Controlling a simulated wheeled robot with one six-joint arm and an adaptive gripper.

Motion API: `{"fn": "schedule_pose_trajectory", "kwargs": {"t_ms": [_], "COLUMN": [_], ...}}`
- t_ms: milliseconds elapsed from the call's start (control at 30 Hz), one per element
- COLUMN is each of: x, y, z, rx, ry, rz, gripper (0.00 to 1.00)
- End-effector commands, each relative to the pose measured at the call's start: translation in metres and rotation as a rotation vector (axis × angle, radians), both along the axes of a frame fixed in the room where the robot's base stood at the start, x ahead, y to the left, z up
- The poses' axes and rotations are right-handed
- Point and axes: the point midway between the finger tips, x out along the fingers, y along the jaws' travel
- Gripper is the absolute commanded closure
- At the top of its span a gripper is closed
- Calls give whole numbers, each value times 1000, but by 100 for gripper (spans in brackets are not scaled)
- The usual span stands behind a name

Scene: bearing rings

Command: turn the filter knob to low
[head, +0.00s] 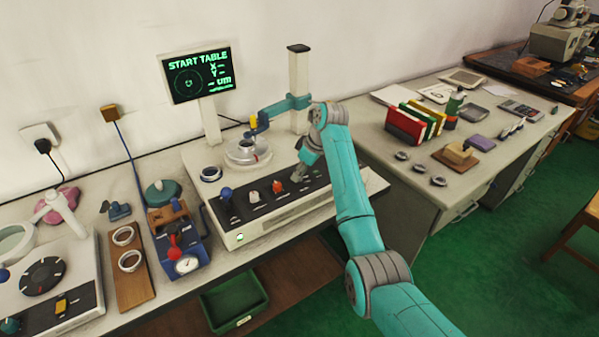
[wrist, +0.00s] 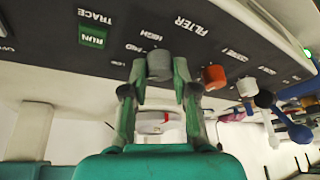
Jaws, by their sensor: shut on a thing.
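The filter knob (wrist: 160,65) is a grey round knob on the dark control panel (wrist: 60,35), near the printed words FILTER, HIGH and LOW in the wrist view. My gripper (wrist: 160,72) is shut on it, one finger on each side. Which mark the knob points to cannot be told. In the head view my gripper (head: 305,177) reaches down to the right part of the panel, and its fingers hide the knob.
An orange knob (wrist: 214,77) stands close beside the filter knob, with a white knob (wrist: 247,87) beyond it. A green RUN button (wrist: 93,36) lies on the other side. The lit screen (head: 197,75) and a measuring arm on a column (head: 299,80) stand behind.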

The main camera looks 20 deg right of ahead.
Motion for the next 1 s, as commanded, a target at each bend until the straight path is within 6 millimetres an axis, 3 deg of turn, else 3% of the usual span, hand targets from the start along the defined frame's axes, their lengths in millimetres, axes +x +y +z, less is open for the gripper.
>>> {"fn": "schedule_pose_trajectory", "kwargs": {"t_ms": [300,333,400,433,767,1000], "x": [0,0,0,0,0,-6], "y": [0,0,0,0,-1,-10], "z": [-1,-1,-1,-1,2,30], "rx": [0,0,0,0,0,-1], "ry": [2,2,2,1,0,-4], "rz": [2,2,2,1,1,1], "gripper": [100,67,50,47,47,47]}}
